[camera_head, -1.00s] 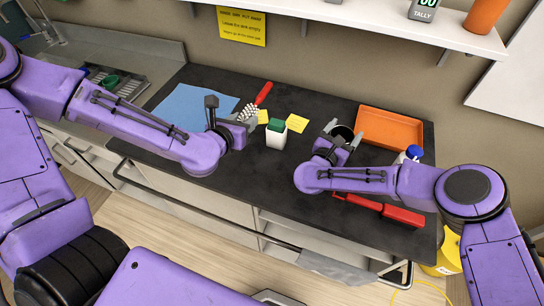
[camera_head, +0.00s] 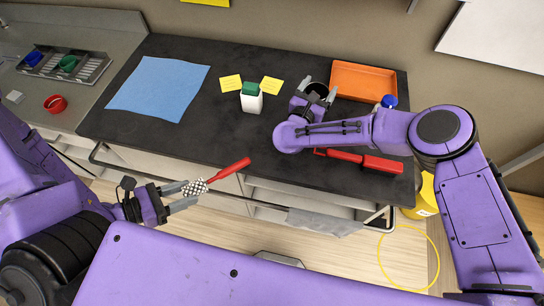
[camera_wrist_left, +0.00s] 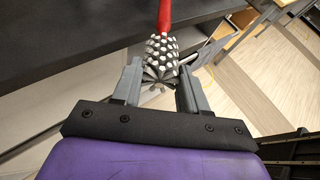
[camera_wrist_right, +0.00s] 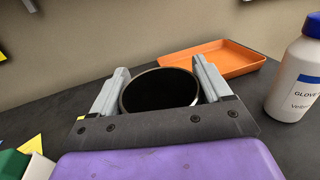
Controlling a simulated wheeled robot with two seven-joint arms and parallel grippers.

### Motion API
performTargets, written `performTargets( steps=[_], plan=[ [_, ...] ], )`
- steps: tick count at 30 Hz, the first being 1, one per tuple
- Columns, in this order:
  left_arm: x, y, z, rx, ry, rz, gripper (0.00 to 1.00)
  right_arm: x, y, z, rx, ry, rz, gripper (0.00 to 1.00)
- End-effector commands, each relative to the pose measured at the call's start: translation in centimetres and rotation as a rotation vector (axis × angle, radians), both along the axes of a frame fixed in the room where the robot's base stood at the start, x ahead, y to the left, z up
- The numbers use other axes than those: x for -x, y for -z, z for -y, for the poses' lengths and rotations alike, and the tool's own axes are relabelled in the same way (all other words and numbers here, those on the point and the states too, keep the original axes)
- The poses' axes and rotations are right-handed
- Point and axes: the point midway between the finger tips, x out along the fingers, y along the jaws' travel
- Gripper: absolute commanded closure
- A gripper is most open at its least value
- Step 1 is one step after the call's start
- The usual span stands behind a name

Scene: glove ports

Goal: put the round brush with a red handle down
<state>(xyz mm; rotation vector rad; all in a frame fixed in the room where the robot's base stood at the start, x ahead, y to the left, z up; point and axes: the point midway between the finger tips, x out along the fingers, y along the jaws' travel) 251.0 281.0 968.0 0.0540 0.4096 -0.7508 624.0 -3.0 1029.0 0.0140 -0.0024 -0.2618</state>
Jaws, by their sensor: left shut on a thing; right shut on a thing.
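The round brush has a red handle (camera_head: 231,169) and a pale bristled head (camera_head: 195,188). My left gripper (camera_head: 186,197) is shut on the bristled head and holds the brush off the counter, in front of its front edge. In the left wrist view the head (camera_wrist_left: 161,58) sits between the fingers and the red handle (camera_wrist_left: 164,15) points away. My right gripper (camera_head: 313,97) is shut on a dark, open-topped round cup (camera_head: 317,89) at the back right of the counter. In the right wrist view the cup (camera_wrist_right: 160,90) sits between both fingers.
The dark counter (camera_head: 205,135) is clear left of centre, beside a blue mat (camera_head: 160,88). A white, green-topped container (camera_head: 251,98), yellow notes (camera_head: 231,83), an orange tray (camera_head: 363,82), a blue-capped bottle (camera_head: 388,101) and a red tool (camera_head: 375,161) stand or lie around it.

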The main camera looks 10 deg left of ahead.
Motion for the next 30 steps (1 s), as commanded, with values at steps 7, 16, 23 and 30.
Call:
performTargets(
  steps=[7,16,23,30],
  plan=[
    [-4.1,-0.2,4.6,0.005,0.007,0.006,0.92,0.0,0.0,0.0,0.000,0.000,0.001,0.56],
    [-9.9,0.0,10.5,-0.001,0.011,-0.001,0.92,0.0,0.0,0.0,0.000,0.000,0.001,0.56],
    [-12.3,0.0,12.8,0.000,0.009,0.001,0.92,0.0,0.0,0.0,0.000,0.000,0.001,0.56],
    [-12.3,3.3,12.8,-0.001,0.006,-0.001,0.92,0.0,-0.1,0.0,0.000,0.000,0.001,0.56]
  ],
)
